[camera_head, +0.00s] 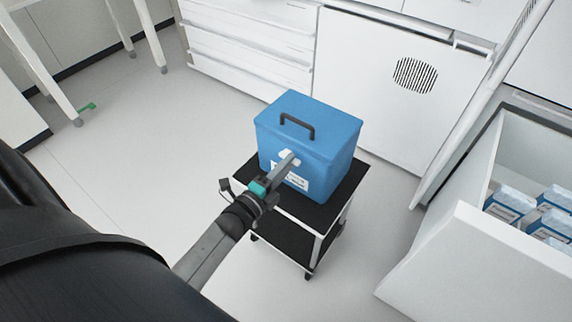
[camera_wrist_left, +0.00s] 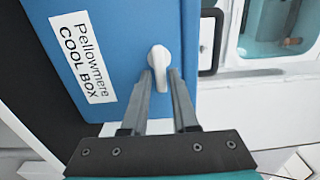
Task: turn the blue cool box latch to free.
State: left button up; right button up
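The blue cool box (camera_head: 304,139) stands upright on a small black-topped cart in the head view. Its blue front and its "Pellowmere COOL BOX" label (camera_wrist_left: 82,58) show in the left wrist view. The white latch (camera_wrist_left: 158,60) sits on the box front; in the head view it shows (camera_head: 289,157) partly behind my gripper. My left gripper (camera_head: 289,161) reaches the box front. In the left wrist view its two fingers (camera_wrist_left: 162,80) stand a little apart, one on each side of the latch's lower end, and appear shut on it. My right gripper is not in view.
The cart (camera_head: 335,213) stands on open grey floor. A black carry handle (camera_head: 298,124) is on the box lid. White cabinets (camera_head: 370,85) stand behind. An open white drawer (camera_head: 455,245) with blue-and-white packs (camera_head: 510,203) is at the right.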

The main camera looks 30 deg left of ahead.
pick_arm(q)
jog(key=shift+o, duration=1.3)
jog(key=s+a+p, duration=0.1)
jog(key=s+p, duration=0.2)
jog(key=s, duration=1.2)
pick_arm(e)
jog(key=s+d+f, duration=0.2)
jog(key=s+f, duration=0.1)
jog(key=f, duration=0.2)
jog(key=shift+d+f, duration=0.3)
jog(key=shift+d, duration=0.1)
pick_arm(q)
jog(key=shift+s+a, duration=0.1)
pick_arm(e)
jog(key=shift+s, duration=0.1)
